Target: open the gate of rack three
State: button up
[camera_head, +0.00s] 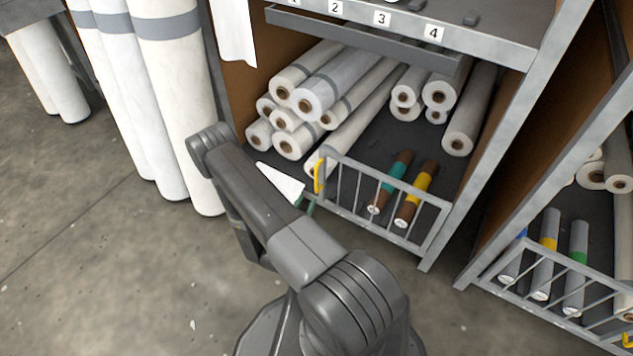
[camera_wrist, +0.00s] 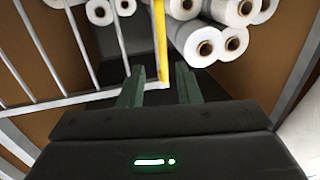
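A grey barred gate (camera_head: 375,205) stands low across the front of the rack bay. Its upright yellow handle (camera_head: 320,177) is at its left end. In the wrist view the gate (camera_wrist: 75,60) is at the left and the yellow handle (camera_wrist: 160,35) runs down the middle. My gripper (camera_wrist: 160,92) is open, with its two dark green fingertips on either side of the handle's line. I cannot tell whether they touch it. In the head view my arm hides most of the gripper. A rack number on the gate cannot be made out.
White rolls (camera_head: 320,95) lie stacked behind the gate, with two brown-ended rolls (camera_head: 415,195) close behind its bars. A shelf with number labels (camera_head: 382,19) is above. Another gated rack (camera_head: 545,290) stands at the right. Tall white rolls (camera_head: 180,90) stand at the left. Floor (camera_head: 90,260) is clear at the left front.

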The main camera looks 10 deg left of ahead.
aim_at(316, 181)
jog(key=w, duration=0.3)
jog(key=w+d+b, duration=0.1)
jog(key=w, duration=0.6)
jog(key=shift+w+d, duration=0.15)
jog(key=shift+w, duration=0.2)
grip_shut()
